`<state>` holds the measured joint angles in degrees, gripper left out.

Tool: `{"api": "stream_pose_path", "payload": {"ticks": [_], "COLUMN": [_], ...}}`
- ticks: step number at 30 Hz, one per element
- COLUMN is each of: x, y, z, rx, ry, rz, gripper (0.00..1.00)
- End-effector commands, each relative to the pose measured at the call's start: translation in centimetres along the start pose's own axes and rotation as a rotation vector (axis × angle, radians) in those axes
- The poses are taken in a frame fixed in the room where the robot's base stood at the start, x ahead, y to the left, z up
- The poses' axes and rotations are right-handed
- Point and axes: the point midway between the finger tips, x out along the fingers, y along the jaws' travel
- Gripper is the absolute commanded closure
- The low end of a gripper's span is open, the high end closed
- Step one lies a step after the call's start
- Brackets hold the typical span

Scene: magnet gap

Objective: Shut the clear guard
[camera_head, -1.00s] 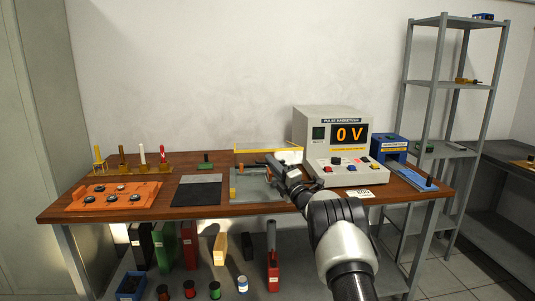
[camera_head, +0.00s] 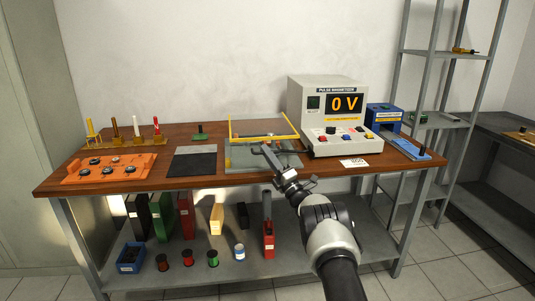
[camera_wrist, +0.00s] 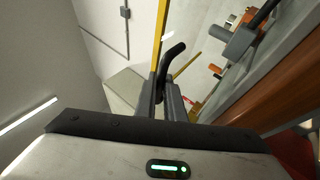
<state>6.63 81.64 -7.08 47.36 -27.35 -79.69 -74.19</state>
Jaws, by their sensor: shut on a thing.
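The clear guard (camera_head: 248,138) has a yellow frame and stands tilted over the grey fixture base (camera_head: 240,160) in the middle of the bench. In the wrist view a yellow frame bar (camera_wrist: 160,30) runs up beside a black curved handle (camera_wrist: 174,52). My gripper (camera_head: 264,148) is at the front of the guard in the head view. In the wrist view my gripper (camera_wrist: 167,90) is shut on the handle. My fingers hide part of the handle. The arm covers part of the fixture's front right.
A dark mat (camera_head: 194,164) and an orange tray (camera_head: 82,176) lie to the left. A blue box (camera_head: 384,117) stands further right.

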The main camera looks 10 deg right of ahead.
Motion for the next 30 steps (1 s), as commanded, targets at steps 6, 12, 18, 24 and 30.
{"api": "stream_pose_path", "payload": {"ticks": [6,12,18,24,30], "x": [-0.1,-1.5,-5.7,-10.7,-14.8], "y": [-0.5,-0.5,-0.2,0.0,0.2], "z": [-0.2,-0.1,0.1,0.1,0.1], "rx": [0.003,0.005,0.004,0.001,0.000], "ry": [0.000,-0.001,-0.002,-0.003,-0.002], "rz": [-0.013,-0.017,-0.016,-0.009,-0.003], "gripper": [0.83,0.83,0.83,0.83,0.83]}}
